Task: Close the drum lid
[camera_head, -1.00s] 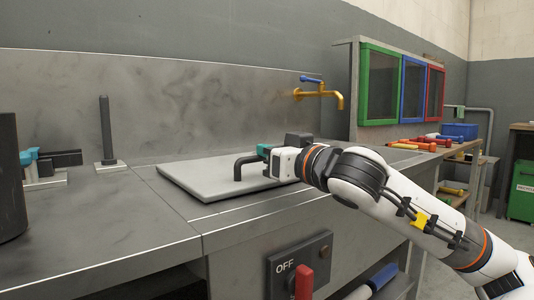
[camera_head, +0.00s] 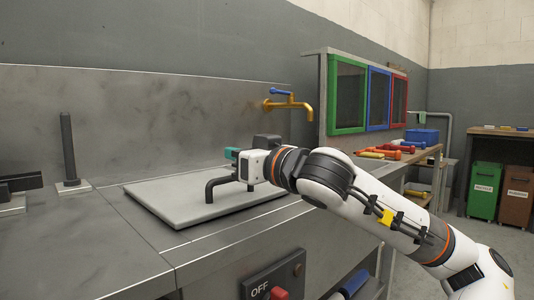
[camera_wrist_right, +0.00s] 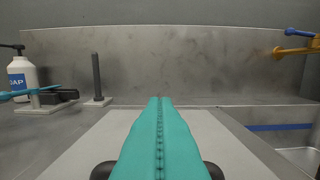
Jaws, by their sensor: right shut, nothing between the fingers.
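A flat light-grey lid (camera_head: 165,205) with a dark bent handle (camera_head: 211,185) lies level on the metal counter in the head view. It also shows in the wrist view (camera_wrist_right: 92,142), where dark parts of the handle (camera_wrist_right: 102,171) flank the fingers at the bottom edge. My right gripper (camera_head: 232,154) is over the lid beside the handle. Its teal fingers (camera_wrist_right: 160,110) are pressed together with nothing between them. I cannot tell whether they touch the handle. My left gripper is out of view.
A dark post (camera_head: 68,150) stands on the counter at left. A brass tap (camera_head: 290,104) is on the back wall. A soap bottle (camera_wrist_right: 22,78) stands at left in the wrist view, and a sunken basin (camera_wrist_right: 302,158) at right. An OFF switch box (camera_head: 270,280) is on the counter front.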

